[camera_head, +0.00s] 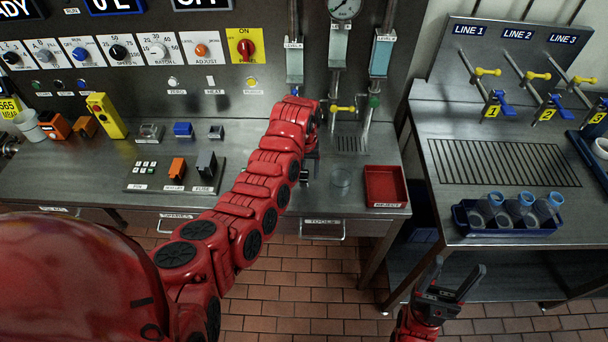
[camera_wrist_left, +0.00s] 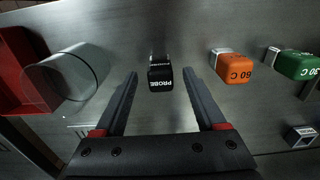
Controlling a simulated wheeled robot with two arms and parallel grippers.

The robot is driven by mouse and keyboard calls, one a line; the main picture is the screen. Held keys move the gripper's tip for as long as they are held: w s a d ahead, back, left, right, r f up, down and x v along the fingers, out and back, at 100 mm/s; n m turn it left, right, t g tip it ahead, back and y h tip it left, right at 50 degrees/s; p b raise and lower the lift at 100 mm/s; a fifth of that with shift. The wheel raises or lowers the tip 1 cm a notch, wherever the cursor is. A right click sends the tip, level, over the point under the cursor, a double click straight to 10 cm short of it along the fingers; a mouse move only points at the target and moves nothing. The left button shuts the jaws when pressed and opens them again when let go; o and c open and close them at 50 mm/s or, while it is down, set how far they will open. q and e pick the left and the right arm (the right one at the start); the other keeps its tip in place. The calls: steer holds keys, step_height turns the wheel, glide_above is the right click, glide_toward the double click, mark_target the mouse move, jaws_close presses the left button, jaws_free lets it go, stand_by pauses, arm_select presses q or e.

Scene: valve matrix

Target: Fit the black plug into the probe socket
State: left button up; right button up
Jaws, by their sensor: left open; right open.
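The black plug (camera_wrist_left: 160,78), marked PROBE, lies on the steel worktop in the left wrist view, between and just beyond my left gripper's fingertips. My left gripper (camera_wrist_left: 160,82) is open and empty, its fingers apart on either side of the plug. In the head view it shows only partly, low over the worktop below my red arm (camera_head: 265,175), and the plug is hidden there. A small block with a dark opening (camera_wrist_left: 300,136) lies at the wrist view's right edge; I cannot tell whether it is the probe socket. My right gripper (camera_head: 455,285) is open and empty over the floor.
An orange 60 C piece (camera_wrist_left: 234,66) and a green 30 C piece (camera_wrist_left: 294,64) lie right of the plug in the wrist view. A clear glass (camera_head: 341,180) and red tray (camera_head: 385,186) stand right of my left gripper in the head view. A gauge panel rises behind.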

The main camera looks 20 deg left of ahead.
arm_select(q)
steer(key=shift+f, duration=0.55)
jaws_close()
steer(key=shift+r, duration=0.1)
